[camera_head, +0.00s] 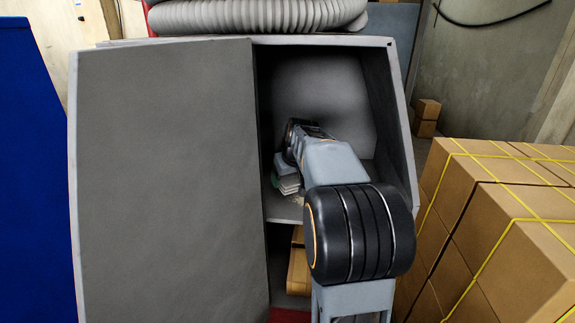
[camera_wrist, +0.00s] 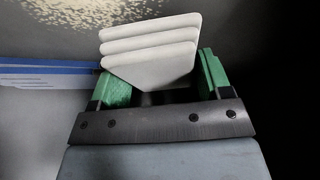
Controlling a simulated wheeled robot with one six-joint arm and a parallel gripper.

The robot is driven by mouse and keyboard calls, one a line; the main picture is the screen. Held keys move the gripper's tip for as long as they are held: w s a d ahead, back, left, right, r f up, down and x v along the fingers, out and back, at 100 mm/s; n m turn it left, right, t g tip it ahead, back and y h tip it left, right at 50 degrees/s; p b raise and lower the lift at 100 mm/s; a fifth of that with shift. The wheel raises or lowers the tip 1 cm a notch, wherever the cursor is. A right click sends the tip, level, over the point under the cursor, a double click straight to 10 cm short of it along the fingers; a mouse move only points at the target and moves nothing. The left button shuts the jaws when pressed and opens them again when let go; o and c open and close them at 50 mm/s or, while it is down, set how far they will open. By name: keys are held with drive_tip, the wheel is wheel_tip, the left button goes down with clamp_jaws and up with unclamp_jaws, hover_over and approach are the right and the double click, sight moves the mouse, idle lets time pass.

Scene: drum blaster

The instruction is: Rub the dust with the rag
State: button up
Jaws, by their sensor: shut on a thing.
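In the wrist view, my gripper (camera_wrist: 160,82) has green fingers on either side of the rag (camera_wrist: 150,45), and it is shut on it. The rag is a pale grey, layered, folded piece that sticks out past the fingertips. Speckled cream dust (camera_wrist: 75,12) lies on the grey surface at the top left of the wrist view, beyond the rag. In the head view my arm reaches into the open grey cabinet (camera_head: 397,130). The rag (camera_head: 288,184) shows as pale layers low at the left of the opening; my arm hides most of the gripper.
A large grey panel (camera_head: 165,180) covers the left of the cabinet. A lower compartment holds a brown item (camera_head: 298,265). Strapped cardboard boxes (camera_head: 510,230) stand close on the right. A blue panel (camera_head: 35,180) stands at the left. A blue-and-white strip (camera_wrist: 50,76) lies left of my gripper.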

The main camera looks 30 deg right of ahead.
drive_tip(key=shift+r+p, duration=1.35)
drive_tip(key=shift+r, duration=0.75)
